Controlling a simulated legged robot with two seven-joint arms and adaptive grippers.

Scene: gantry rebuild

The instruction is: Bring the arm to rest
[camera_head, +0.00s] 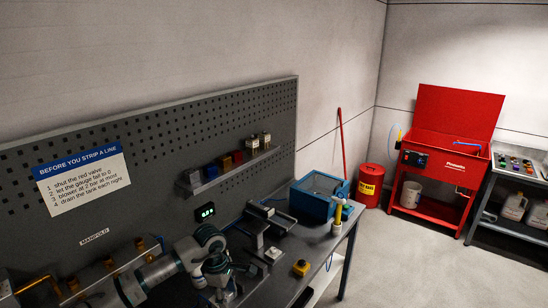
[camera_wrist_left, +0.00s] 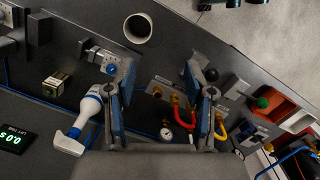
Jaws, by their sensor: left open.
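My left arm (camera_head: 150,275) comes in from the lower left of the head view, bent over the grey bench in front of the pegboard. Its gripper end (camera_head: 222,285) is low over the bench, and its fingers are hard to make out there. In the left wrist view my left gripper (camera_wrist_left: 155,100) is open, its two blue-padded fingers well apart with nothing held between them. My right gripper is in neither view.
A pegboard (camera_head: 170,140) with a sign (camera_head: 82,180) and small shelf rises behind the bench. The wrist view shows a gauge (camera_wrist_left: 166,133), hoses and an orange bin (camera_wrist_left: 275,105). Floor (camera_head: 400,260) is clear.

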